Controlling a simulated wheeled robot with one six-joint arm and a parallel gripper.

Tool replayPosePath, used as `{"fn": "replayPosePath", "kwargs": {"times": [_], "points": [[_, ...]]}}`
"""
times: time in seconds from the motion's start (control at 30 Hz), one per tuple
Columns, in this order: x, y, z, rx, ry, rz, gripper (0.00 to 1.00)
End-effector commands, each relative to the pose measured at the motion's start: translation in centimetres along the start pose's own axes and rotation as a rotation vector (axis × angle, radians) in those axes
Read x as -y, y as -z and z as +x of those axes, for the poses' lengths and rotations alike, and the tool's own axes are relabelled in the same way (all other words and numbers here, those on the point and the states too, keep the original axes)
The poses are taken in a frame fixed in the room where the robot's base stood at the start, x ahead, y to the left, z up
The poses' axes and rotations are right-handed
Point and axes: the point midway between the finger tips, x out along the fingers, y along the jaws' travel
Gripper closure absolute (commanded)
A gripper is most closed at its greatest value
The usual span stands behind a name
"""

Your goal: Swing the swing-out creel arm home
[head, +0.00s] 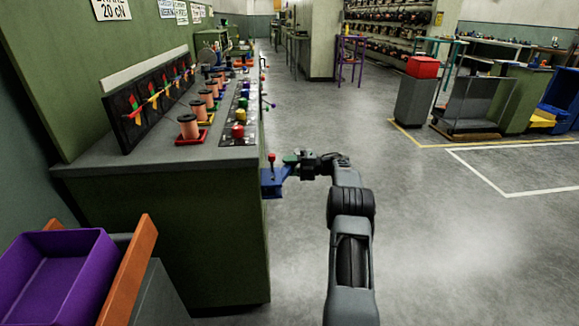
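A blue bracket-like part (272,184) sticks out from the front right edge of the green bench. A short upright with a red knob (271,157) stands on it. It may be part of the swing-out creel arm, but I cannot tell for sure. A small green piece (290,158) shows between it and my gripper. My gripper (292,168) is at the right end of this blue part, touching or very close to it. The fingers are small and dark here, so whether they are open or shut on something is unclear.
The green bench (170,225) carries a row of pinkish spools (188,126) and coloured knobs. Thin rods (268,103) stick out from its edge farther back. A purple bin (55,275) stands front left. A grey cabinet with a red box (423,67) stands back right. The aisle floor is clear.

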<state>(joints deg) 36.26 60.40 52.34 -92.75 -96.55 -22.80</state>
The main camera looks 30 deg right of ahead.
Motion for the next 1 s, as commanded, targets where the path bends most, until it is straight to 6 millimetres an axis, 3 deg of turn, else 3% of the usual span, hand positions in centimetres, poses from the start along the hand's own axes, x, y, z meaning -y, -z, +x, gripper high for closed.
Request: {"fn": "replayPosePath", "kwargs": {"times": [0.1, 0.47, 1.0], "points": [[0.0, -0.1, -0.3, 0.004, 0.0, -0.001, 0.51], [-0.1, -0.1, -1.2, 0.004, 0.0, -0.001, 0.51], [-0.1, 0.0, -11.6, 0.004, 0.001, -0.002, 0.51]]}}
